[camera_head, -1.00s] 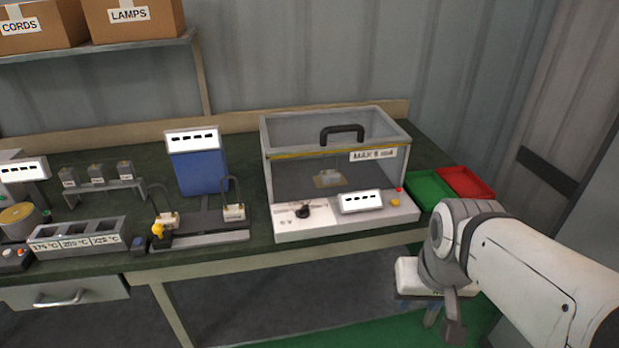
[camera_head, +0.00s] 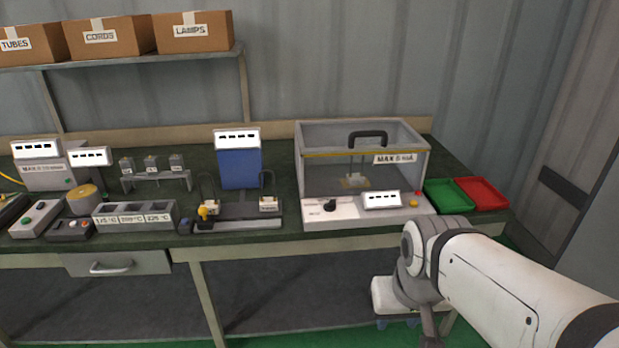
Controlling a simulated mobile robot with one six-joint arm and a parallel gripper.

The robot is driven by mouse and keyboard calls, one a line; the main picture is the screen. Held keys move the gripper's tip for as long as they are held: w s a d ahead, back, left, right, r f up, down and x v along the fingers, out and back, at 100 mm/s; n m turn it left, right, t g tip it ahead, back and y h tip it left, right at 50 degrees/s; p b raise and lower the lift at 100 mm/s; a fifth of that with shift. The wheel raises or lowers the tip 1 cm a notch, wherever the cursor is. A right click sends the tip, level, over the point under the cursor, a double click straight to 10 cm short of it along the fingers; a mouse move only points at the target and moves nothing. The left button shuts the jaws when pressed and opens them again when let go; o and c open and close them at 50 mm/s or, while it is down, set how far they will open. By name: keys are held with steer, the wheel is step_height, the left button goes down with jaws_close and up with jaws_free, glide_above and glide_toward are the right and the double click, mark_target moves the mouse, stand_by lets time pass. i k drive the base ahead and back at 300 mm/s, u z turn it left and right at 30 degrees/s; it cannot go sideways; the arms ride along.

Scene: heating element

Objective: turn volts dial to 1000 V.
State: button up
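The volts dial (camera_head: 330,206) is a small black knob on the white front panel (camera_head: 350,215) of a clear-lidded test box (camera_head: 365,160). The markings beside the dial are too small to read, so its setting cannot be told. The box has a black handle on its closed lid and a label reading "MAX 5 mA" or similar. A white display (camera_head: 381,200) beside the dial shows dashes. My arm reaches in from the lower right, in front of the bench. My gripper's fingers cannot be made out at the picture's bottom edge.
Green (camera_head: 448,197) and red (camera_head: 481,193) trays sit right of the box. A blue meter (camera_head: 239,165) and a clamp fixture (camera_head: 235,212) stand left of it. A slotted block (camera_head: 134,217) is further left. The floor before the bench is clear on the left.

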mark_target(329, 206)
steer(key=u, duration=0.15)
steer(key=i, duration=1)
